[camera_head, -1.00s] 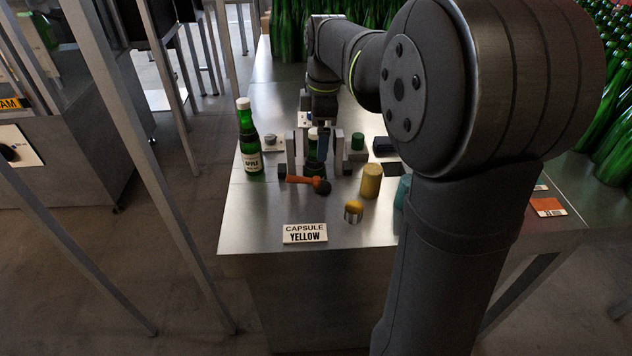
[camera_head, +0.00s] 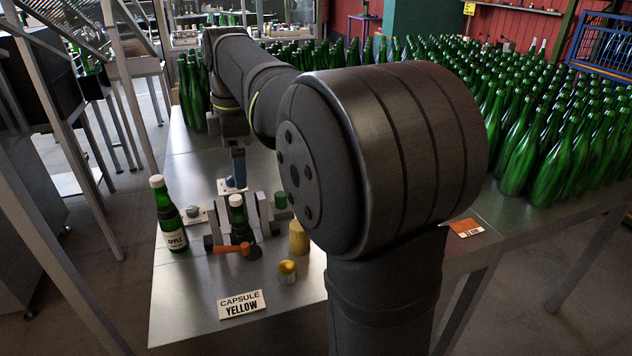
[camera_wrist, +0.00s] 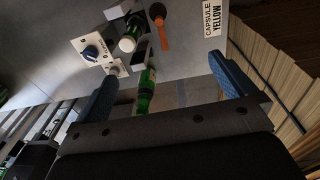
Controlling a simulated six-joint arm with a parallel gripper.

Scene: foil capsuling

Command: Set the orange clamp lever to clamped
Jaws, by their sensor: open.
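The orange clamp lever (camera_head: 234,249) lies low across the front of the clamp, its dark knob (camera_head: 254,252) to the right. It also shows in the wrist view (camera_wrist: 161,36), beyond the fingers and apart from them. A green bottle with a white cap (camera_head: 237,214) stands upright between the grey clamp blocks (camera_head: 262,209); whether they press on it I cannot tell. My gripper (camera_head: 238,170) is behind the clamp and above the table, pointing down. In the wrist view its blue fingers (camera_wrist: 165,90) are wide apart with nothing held between them.
A labelled green bottle (camera_head: 173,226) stands left of the clamp. A yellow cylinder (camera_head: 299,238) and a small yellow-topped piece (camera_head: 288,269) stand to the right. A "CAPSULE YELLOW" sign (camera_head: 241,304) is at the front. Many green bottles (camera_head: 540,140) fill the right. The table's front left is clear.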

